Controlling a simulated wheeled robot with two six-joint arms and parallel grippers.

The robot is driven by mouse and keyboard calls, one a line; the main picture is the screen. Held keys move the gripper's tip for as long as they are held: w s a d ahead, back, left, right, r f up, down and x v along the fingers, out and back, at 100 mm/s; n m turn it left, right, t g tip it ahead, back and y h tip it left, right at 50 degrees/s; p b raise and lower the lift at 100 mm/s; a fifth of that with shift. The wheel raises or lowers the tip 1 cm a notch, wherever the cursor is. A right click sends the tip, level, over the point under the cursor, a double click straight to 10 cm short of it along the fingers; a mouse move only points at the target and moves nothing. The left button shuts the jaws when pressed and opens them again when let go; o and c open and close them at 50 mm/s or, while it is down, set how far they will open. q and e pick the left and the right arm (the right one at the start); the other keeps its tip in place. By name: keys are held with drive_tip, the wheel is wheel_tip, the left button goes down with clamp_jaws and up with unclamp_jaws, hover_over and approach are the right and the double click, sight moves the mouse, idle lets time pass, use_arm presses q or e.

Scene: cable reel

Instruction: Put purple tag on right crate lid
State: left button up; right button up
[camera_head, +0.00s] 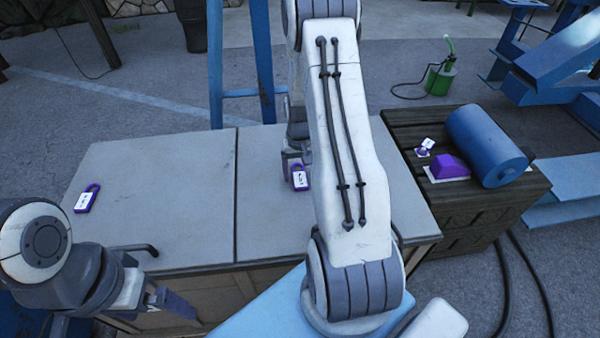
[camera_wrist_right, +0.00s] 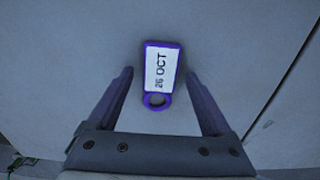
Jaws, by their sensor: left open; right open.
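A purple-rimmed tag (camera_head: 299,178) with a white face and a ring lies on the right crate lid (camera_head: 385,205), just left of my right arm. In the right wrist view the tag (camera_wrist_right: 160,70) reads "26 OCT", ring towards me. My right gripper (camera_wrist_right: 160,78) is open, its fingers on either side of the ring in the picture; I see no contact. Another purple tag (camera_head: 87,198) lies on the left crate lid (camera_head: 165,190). My left gripper (camera_head: 170,305) is open and empty, low in front of the left crate. My right arm hides part of the right lid.
A dark wooden crate (camera_head: 475,210) at the right bears a blue cylinder (camera_head: 480,145), a purple block (camera_head: 450,167) and a small white-and-purple tag (camera_head: 425,147). A green canister (camera_head: 440,80) stands behind. A blue ladder-like frame (camera_head: 216,70) stands behind the lids. Most of the left lid is clear.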

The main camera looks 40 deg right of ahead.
sight(300, 177)
wheel_tip(300, 177, up, 12)
drive_tip(key=a+r+n, duration=0.3)
drive_tip(key=a, duration=0.7)
drive_tip(key=s+a+r+n, duration=0.3)
drive_tip(key=a, duration=0.8)
drive_tip(key=s+a+r+n, duration=0.1)
drive_tip(key=s+a+n, duration=0.3)
drive_tip(key=s+a, duration=0.2)
drive_tip(key=s+a+r+n+y, duration=0.1)
drive_tip(key=s+a+n, duration=0.2)
drive_tip(key=s+a, duration=0.3)
drive_tip(key=s, duration=0.5)
drive_tip(key=shift+s+a+r+n, duration=0.15)
drive_tip(key=shift+s+r+n, duration=0.05)
drive_tip(key=shift+r+n, duration=0.2)
wheel_tip(300, 177, up, 6)
drive_tip(key=p, duration=0.6)
drive_tip(key=shift+f, duration=0.1)
